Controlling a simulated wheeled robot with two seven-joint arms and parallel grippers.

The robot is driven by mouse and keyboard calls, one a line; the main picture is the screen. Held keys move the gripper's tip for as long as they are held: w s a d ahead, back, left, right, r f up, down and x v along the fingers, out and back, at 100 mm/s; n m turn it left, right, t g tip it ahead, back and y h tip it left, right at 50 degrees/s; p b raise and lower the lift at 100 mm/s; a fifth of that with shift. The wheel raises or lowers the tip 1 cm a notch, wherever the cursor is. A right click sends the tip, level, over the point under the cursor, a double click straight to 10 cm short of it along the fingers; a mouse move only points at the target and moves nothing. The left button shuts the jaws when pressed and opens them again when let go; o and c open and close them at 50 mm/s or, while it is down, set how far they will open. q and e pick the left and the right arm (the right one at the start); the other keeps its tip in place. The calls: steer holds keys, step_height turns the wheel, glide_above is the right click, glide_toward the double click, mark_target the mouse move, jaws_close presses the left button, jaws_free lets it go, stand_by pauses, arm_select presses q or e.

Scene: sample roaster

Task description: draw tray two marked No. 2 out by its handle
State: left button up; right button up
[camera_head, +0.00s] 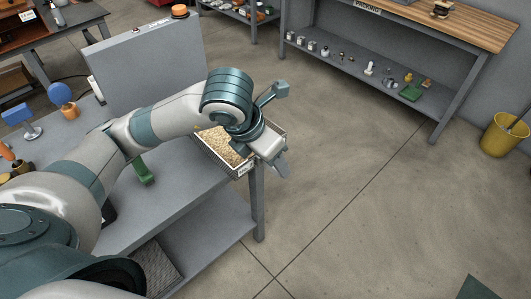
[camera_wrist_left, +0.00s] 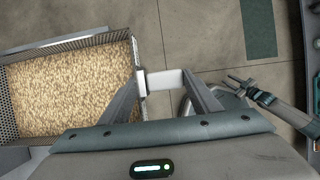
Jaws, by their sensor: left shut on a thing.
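The tray (camera_head: 213,148), full of pale beans or grains, sticks out over the right end of the grey bench. It has perforated metal walls and a small white label (camera_head: 243,169) on its front, too small to read. In the left wrist view the tray (camera_wrist_left: 68,43) lies at the left, level. My left gripper (camera_head: 272,160) is at the tray's front end. In the wrist view my left gripper (camera_wrist_left: 163,80) is shut on the white handle (camera_wrist_left: 163,81). What seems to be my right gripper (camera_wrist_left: 250,88) shows small at the right, its jaws unclear.
A grey cabinet (camera_head: 135,65) with an orange knob on top stands on the bench (camera_head: 185,192) behind my left arm. A green object (camera_head: 144,172) and blue-headed items stand on the bench. Open floor (camera_head: 350,190) lies right of the tray. A shelf bench and yellow bin (camera_head: 503,134) are farther off.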

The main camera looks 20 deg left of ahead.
arm_select(q)
steer(key=shift+s+d+r, duration=0.1)
steer(key=shift+s+d, duration=0.25)
steer(key=shift+d, duration=0.45)
steer(key=shift+s+d, duration=0.3)
steer(key=shift+d, duration=0.5)
steer(key=s+d+p, duration=0.4)
steer(key=d, duration=0.6)
steer(key=shift+p, duration=0.3)
steer(key=shift+r, duration=0.1)
steer(key=d+r+p, duration=0.1)
steer(key=s+d+r+p, duration=0.1)
steer(key=p, duration=0.1)
steer(key=d+r+p, duration=0.1)
steer(key=shift+s+d+r, duration=0.15)
steer(key=shift+s+d, duration=0.2)
steer(key=shift+p, duration=0.3)
